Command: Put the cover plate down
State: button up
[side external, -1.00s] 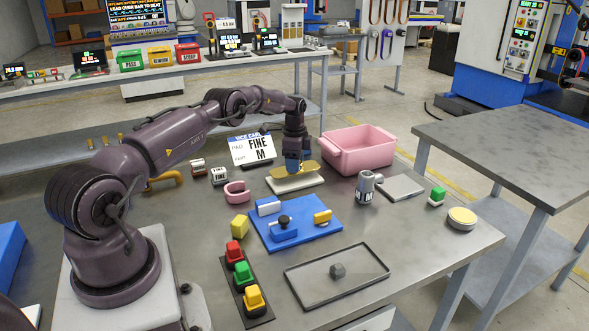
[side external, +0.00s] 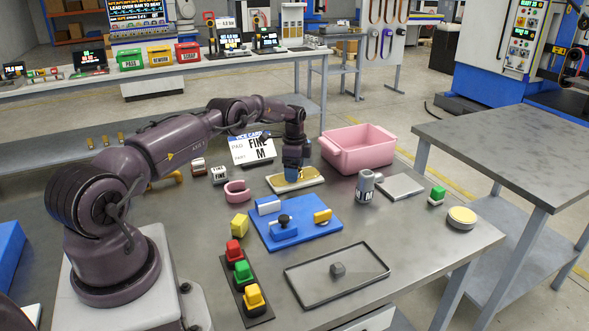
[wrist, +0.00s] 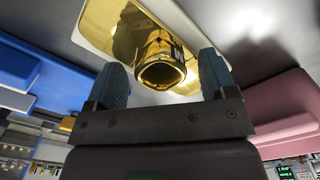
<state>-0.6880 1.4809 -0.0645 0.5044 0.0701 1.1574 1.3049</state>
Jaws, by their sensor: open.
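The gold, mirror-like cover plate (side external: 311,174) lies flat inside the pale rim of a cream pad (side external: 303,187) on the table, in the side external view. In the wrist view the gold plate (wrist: 128,38) shows on the pale pad (wrist: 92,28), with a hollow-looking gold cylindrical shape on it. My gripper (side external: 291,181) is directly over the plate and hides part of it. In the wrist view my gripper's two blue-grey fingers (wrist: 162,64) stand apart, on either side of the gold cylindrical shape. Whether a finger touches it, I cannot tell.
A pink bin (side external: 357,150) stands close behind to the right. A blue fixture (side external: 295,222) with blocks lies in front. A grey metal cylinder (side external: 366,187) stands right. A shallow dark tray (side external: 310,288) is at the front.

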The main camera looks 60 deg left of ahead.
notch_tip(320, 180, up, 14)
jog(key=d+r+n+t+y, duration=0.1)
jog(key=d+r+n+t, duration=0.1)
jog(key=d+r, duration=1.5)
jog(key=s+d+r+n+t, duration=0.25)
jog(key=s+d+r, duration=0.35)
jog(key=s+d, duration=0.6)
jog(key=s+d+f+n, duration=0.1)
jog(key=s+d+f, duration=0.1)
jog(key=s, duration=0.5)
jog(key=s+d+f+n+t+h, duration=0.1)
jog(key=s+d+f+n, duration=0.1)
jog(key=s+d, duration=0.3)
jog(key=shift+s+d+f, duration=0.15)
jog(key=shift+s+d, duration=0.1)
jog(key=shift+s, duration=0.9)
